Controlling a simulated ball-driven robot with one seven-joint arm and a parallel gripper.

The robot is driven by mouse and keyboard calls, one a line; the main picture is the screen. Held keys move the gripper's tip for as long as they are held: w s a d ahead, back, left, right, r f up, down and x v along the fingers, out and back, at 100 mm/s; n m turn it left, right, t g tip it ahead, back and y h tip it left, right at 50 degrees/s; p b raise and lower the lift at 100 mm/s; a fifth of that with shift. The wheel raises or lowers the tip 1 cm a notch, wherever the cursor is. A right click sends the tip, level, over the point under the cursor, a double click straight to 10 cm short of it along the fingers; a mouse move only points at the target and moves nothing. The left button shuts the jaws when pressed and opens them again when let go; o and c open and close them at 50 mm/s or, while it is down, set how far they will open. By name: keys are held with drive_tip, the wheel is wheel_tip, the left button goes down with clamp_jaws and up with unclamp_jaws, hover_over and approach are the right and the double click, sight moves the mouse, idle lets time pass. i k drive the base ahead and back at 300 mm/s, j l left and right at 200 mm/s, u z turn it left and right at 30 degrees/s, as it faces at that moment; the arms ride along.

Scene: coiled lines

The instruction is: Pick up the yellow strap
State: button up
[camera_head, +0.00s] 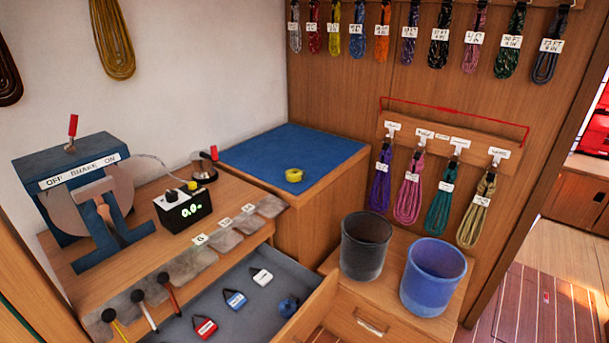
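A small coiled yellow strap (294,175) lies on the blue top of a wooden cabinet (290,148), near the middle of the view. It sits alone, toward the front part of the blue surface, with clear space around it. My gripper does not show in the head view, so its state and its place relative to the strap cannot be seen.
An open drawer (318,308) holds red, blue and white tagged items. A dark bucket (366,247) and a blue bucket (433,276) stand right of the cabinet. A blue brake machine (62,163) and black display box (183,211) stand left. Coiled ropes hang on the walls.

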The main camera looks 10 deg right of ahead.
sight(293, 175)
drive_tip(key=u, duration=0.65)
drive_tip(key=i+l+u, duration=0.2)
drive_tip(key=l+u, duration=0.2)
drive_tip(key=i+l+u, duration=0.1)
drive_tip(key=l+u, duration=0.25)
drive_tip(key=l, duration=0.2)
drive_tip(key=l+u, duration=0.4)
drive_tip(key=i+l, duration=0.05)
drive_tip(key=l, duration=0.05)
